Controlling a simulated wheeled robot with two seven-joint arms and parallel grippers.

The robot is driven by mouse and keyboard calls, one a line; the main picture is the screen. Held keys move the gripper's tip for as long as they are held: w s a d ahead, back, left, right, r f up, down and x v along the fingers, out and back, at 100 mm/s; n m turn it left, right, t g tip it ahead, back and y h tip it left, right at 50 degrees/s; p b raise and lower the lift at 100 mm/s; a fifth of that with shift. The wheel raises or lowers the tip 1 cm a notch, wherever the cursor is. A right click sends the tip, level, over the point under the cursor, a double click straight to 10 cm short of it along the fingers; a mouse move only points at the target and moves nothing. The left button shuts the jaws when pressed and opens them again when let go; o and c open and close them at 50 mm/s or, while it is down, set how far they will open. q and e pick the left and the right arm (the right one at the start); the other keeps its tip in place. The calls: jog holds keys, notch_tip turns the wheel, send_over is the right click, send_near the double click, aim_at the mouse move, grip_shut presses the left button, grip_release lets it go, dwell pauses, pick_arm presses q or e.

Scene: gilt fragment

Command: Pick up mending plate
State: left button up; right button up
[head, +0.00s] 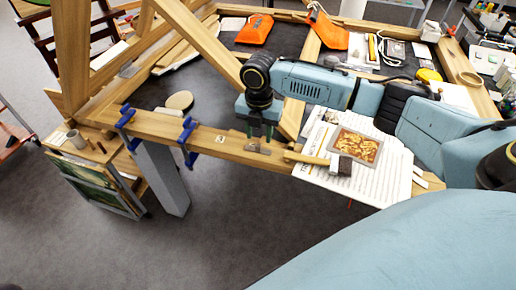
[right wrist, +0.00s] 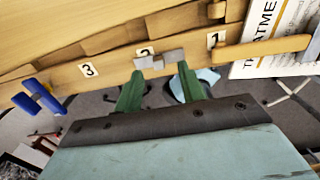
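The mending plate (head: 258,149) is a small grey metal piece lying on the front wooden rail, left of a wooden handle. In the right wrist view the mending plate (right wrist: 160,60) lies beside the label 2, and its outline looks stepped. My right gripper (head: 262,134) points down just above the plate. Its two green fingers (right wrist: 158,75) are apart and empty, with the tips close to the plate's two ends. I cannot tell whether they touch it. My left gripper is not in view.
Blue clamps (head: 187,140) grip the rail to the left. A wooden-handled tool (head: 306,158) lies to the right, over printed sheets (head: 385,185) with a framed gilt picture (head: 356,146). Labels 3 (right wrist: 88,69) and 1 (right wrist: 215,40) flank the plate. A diagonal beam (head: 200,40) stands behind.

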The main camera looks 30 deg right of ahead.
aim_at(258, 144)
notch_tip(258, 144, down, 4)
jog(key=shift+w+a+r, duration=0.1)
grip_shut()
dwell(0.4)
